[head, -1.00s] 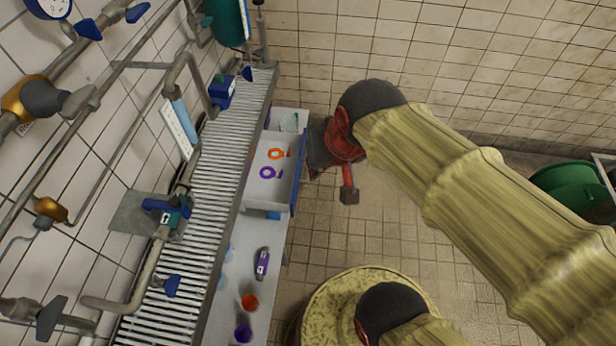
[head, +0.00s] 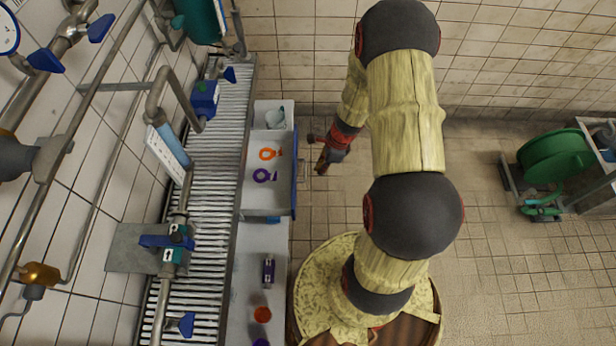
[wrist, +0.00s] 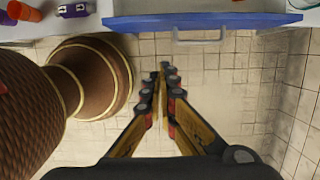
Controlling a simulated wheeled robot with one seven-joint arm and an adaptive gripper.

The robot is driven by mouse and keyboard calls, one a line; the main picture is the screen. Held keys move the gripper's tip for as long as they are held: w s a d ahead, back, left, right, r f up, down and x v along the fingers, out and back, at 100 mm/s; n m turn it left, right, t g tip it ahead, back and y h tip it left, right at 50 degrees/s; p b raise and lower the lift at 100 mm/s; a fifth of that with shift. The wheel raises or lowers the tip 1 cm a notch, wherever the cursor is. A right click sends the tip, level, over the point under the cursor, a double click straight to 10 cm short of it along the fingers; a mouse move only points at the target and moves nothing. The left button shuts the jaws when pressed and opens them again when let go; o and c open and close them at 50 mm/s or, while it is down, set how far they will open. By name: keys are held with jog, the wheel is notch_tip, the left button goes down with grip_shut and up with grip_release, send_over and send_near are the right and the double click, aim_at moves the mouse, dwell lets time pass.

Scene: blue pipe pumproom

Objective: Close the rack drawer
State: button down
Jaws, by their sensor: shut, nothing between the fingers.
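The rack drawer (head: 267,192) is pulled out from the rack, an open white tray with a blue front (head: 294,186). An orange ring-shaped item (head: 270,154) and a purple one (head: 264,176) lie in it. In the wrist view the blue drawer front (wrist: 245,21) with its grey handle (wrist: 200,40) crosses the top. My gripper (head: 321,168) is to the right of the drawer front in the head view, apart from it. In the wrist view my gripper (wrist: 162,72) is shut and empty, its tips below the handle.
Pipes with blue valves line the left wall. A green reel (head: 556,154) stands at right.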

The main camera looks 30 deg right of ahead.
jog(key=b, duration=0.4)
send_near(302, 182)
jog(key=s+f, duration=0.3)
jog(key=s, duration=0.1)
jog(key=shift+w+a+r+b, duration=0.1)
jog(key=shift+w+a, duration=0.2)
jog(key=shift+a, duration=0.25)
jog(key=shift+w+a+b, duration=0.1)
jog(key=shift+w+a, duration=0.25)
jog(key=shift+a, duration=0.15)
jog(key=shift+w+a+r+b, duration=0.1)
jog(key=shift+w+a, duration=0.2)
jog(key=shift+a, duration=0.25)
jog(key=shift+a, duration=0.15)
jog(key=w+a+p, duration=0.6)
jog(key=w+a, duration=0.5)
jog(key=a, duration=0.5)
jog(key=shift+a, duration=0.1)
